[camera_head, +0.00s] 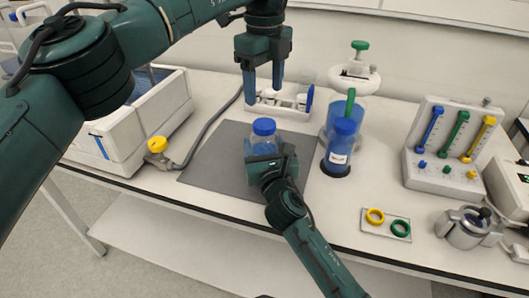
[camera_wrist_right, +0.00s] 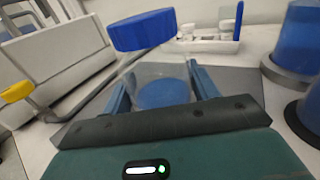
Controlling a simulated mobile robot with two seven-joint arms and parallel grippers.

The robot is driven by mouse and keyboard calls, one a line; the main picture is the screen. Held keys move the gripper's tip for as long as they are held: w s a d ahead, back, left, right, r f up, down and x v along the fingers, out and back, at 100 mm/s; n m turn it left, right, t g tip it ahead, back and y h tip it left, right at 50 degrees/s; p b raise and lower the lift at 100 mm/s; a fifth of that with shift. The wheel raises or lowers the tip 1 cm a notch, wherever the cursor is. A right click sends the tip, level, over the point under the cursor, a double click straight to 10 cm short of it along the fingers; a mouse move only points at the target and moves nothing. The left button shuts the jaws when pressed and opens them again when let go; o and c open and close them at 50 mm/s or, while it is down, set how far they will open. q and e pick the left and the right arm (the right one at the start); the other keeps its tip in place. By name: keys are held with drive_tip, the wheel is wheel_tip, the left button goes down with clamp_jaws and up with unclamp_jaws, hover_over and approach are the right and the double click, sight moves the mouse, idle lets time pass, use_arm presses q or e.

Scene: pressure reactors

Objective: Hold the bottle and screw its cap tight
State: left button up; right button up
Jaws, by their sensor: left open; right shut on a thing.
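A clear bottle (camera_head: 262,146) with a blue cap (camera_head: 264,127) stands on the dark grey mat (camera_head: 217,160). In the right wrist view the bottle (camera_wrist_right: 150,68) has blue at its bottom, and its cap (camera_wrist_right: 143,29) sits on top. I cannot tell how tightly the cap sits. My right gripper (camera_head: 268,160) is shut around the bottle's body from the front; its fingers show on both sides in the wrist view (camera_wrist_right: 160,90). My left gripper (camera_head: 264,92) points down, open and empty, above the cap and apart from it.
A white rack (camera_head: 275,111) with small containers stands behind the mat. Blue cylinders (camera_head: 341,145) stand to the right, near a valve panel (camera_head: 445,150). A white box (camera_head: 120,130) with a yellow-ended hose (camera_head: 157,145) is at left. A ring tray (camera_head: 386,223) lies front right.

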sight(265, 123)
clamp_jaws()
idle(0.3)
use_arm(q)
drive_tip(key=shift+f, duration=0.1)
drive_tip(key=shift+f, duration=3.95)
drive_tip(key=shift+c, duration=0.3)
